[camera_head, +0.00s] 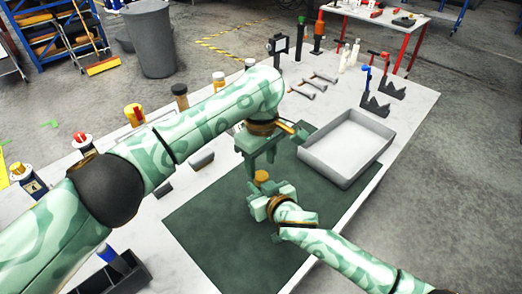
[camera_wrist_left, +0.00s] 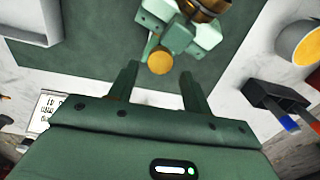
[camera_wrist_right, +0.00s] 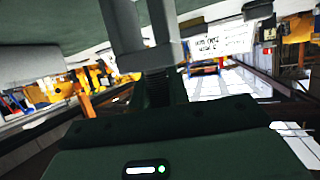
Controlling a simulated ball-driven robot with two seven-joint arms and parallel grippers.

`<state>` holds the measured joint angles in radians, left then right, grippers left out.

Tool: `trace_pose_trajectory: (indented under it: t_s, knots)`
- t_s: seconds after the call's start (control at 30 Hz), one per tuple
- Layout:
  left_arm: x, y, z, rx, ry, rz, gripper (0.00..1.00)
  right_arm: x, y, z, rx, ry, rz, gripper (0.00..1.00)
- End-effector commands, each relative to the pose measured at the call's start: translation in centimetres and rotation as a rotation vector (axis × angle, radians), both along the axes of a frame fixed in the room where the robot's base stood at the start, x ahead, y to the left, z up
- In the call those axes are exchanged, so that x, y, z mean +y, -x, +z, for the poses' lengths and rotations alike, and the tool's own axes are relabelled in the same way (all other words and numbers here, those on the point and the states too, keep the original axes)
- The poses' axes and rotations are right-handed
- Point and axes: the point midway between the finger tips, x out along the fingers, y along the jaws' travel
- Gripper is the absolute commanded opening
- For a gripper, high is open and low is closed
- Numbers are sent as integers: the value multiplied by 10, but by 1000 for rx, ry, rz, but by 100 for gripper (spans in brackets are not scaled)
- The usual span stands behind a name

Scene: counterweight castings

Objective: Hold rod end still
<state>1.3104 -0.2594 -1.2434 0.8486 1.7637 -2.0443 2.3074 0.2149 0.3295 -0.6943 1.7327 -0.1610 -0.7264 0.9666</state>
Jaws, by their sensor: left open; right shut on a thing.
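A part with a round orange top (camera_head: 261,177), which I take to be the rod end, stands above the green mat (camera_head: 205,235). My right gripper (camera_head: 262,192) is shut on it from the near side, low over the mat. My left gripper (camera_head: 260,163) points down just above the orange top, with its fingers open. In the left wrist view, the orange top (camera_wrist_left: 159,62) shows between the spread fingers of the left gripper (camera_wrist_left: 159,76), apart from both. In the right wrist view, the right gripper (camera_wrist_right: 155,75) is closed, and what it grips is hard to make out.
A grey tray (camera_head: 312,157) sits right of the mat. Black stands with blue and red tops (camera_head: 375,98) and several small tools (camera_head: 310,86) lie further back. Jars (camera_head: 180,95) line the table's left side behind my left arm. A dark bin (camera_head: 115,275) is at lower left.

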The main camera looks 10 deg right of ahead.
Motion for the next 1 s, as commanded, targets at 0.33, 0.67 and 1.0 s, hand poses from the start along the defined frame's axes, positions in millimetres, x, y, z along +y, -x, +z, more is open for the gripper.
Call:
trace_pose_trajectory:
  t_s: [0.33, 0.67, 1.0]
  knots:
    - [0, 0, -40, 0, 0, 0, 49, 0, 0, 0, 0, 0, 0, 0]
    - [0, 0, -43, -1, 0, -1, 49, 0, 0, 0, 0, 0, 0, 0]
    - [0, 0, -43, -1, 1, -60, 4, 0, 0, 0, 0, 0, 0, 0]
